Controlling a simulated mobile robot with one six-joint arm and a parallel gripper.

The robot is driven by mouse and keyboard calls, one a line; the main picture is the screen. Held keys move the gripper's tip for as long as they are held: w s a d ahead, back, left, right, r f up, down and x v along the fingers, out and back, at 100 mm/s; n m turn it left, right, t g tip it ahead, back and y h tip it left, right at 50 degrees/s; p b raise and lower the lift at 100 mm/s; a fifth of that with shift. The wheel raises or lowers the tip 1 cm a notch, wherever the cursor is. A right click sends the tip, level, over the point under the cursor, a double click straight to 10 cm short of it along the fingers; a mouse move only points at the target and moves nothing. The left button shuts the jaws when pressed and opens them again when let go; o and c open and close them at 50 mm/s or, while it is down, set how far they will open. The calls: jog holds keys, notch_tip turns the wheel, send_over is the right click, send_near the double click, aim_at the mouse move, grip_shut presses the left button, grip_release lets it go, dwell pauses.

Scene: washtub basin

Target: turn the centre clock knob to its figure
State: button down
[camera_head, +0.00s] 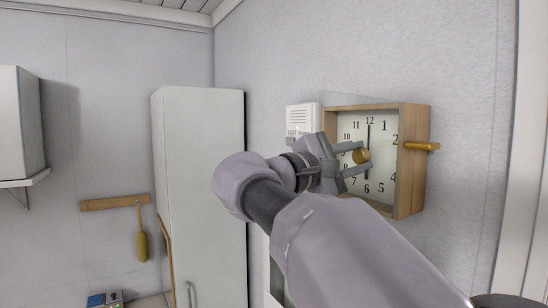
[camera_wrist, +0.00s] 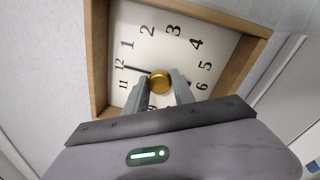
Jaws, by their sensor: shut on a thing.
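The wall clock (camera_head: 411,163) has a square wooden frame and a white face with black figures. It hangs at the right in the head view and fills the upper part of the wrist view (camera_wrist: 98,60). The brass centre knob (camera_head: 361,156) shows between my fingertips; it is also in the wrist view (camera_wrist: 160,82). One dark hand points at 12. Another dark hand points down towards 6. My gripper (camera_head: 359,158) is shut on the knob, one finger on each side. The fingers and palm hide part of the face around 7 to 9.
A brass peg (camera_head: 422,146) sticks out of the clock's right side. A small white wall box (camera_head: 303,117) is just left of the clock. A tall pale cabinet (camera_head: 198,190) stands further left. A wooden rail (camera_head: 113,203) with a hanging yellow brush is on the far wall.

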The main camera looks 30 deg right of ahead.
jog(key=c, duration=1.1)
grip_release()
jog(key=shift+o, duration=0.2)
jog(key=s+a+f, duration=0.1)
jog(key=s+a, duration=0.1)
jog(key=a, duration=1.5)
jog(key=shift+a+f+p, duration=0.15)
jog(key=shift+f+p, duration=0.1)
jog(key=shift+p, duration=0.05)
jog(key=shift+s, duration=0.1)
